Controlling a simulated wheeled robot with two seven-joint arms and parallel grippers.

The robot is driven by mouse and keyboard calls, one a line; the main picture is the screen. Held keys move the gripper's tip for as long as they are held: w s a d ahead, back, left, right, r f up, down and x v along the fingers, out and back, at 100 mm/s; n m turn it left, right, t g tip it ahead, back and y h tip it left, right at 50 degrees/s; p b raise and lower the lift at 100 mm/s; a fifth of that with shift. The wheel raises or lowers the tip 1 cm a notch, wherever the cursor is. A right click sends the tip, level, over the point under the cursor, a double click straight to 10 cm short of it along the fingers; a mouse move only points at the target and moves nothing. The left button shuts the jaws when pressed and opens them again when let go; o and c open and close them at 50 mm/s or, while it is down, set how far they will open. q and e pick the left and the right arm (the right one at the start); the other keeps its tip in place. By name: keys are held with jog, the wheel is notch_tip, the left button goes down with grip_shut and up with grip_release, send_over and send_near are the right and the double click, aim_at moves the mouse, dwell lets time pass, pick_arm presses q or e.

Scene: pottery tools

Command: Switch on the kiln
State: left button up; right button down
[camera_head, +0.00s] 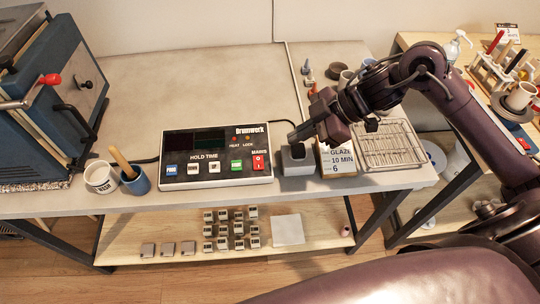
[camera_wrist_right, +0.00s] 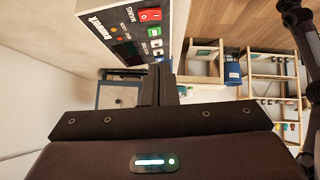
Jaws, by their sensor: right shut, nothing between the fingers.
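The blue kiln (camera_head: 50,95) stands at the far left, with a red knob on a handle. My right gripper (camera_head: 293,137) is shut and empty, right of the controller and apart from the switch. Its fingers (camera_wrist_right: 158,72) show in the wrist view. My left gripper is out of view.
A grey block (camera_head: 298,160) stands under my right gripper, beside a glaze card (camera_head: 338,159) and a wire rack (camera_head: 390,146). A white pot (camera_head: 100,178) and a blue cup (camera_head: 135,182) stand left of the controller. The table behind the controller is clear.

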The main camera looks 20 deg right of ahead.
jog(key=p, duration=0.2)
send_over(257, 167)
jog(key=s+d, duration=0.1)
jog(key=d, duration=0.1)
jog(key=f, duration=0.7)
jog(key=shift+s+a, duration=0.2)
jog(key=f, duration=0.2)
jog(key=shift+w+d+f+p, duration=0.1)
jog(key=shift+d+f+p, duration=0.1)
jog(key=shift+f+p, duration=0.15)
jog(key=shift+d+f, duration=0.1)
jog(key=shift+f, duration=0.55)
jog(key=shift+f, duration=0.25)
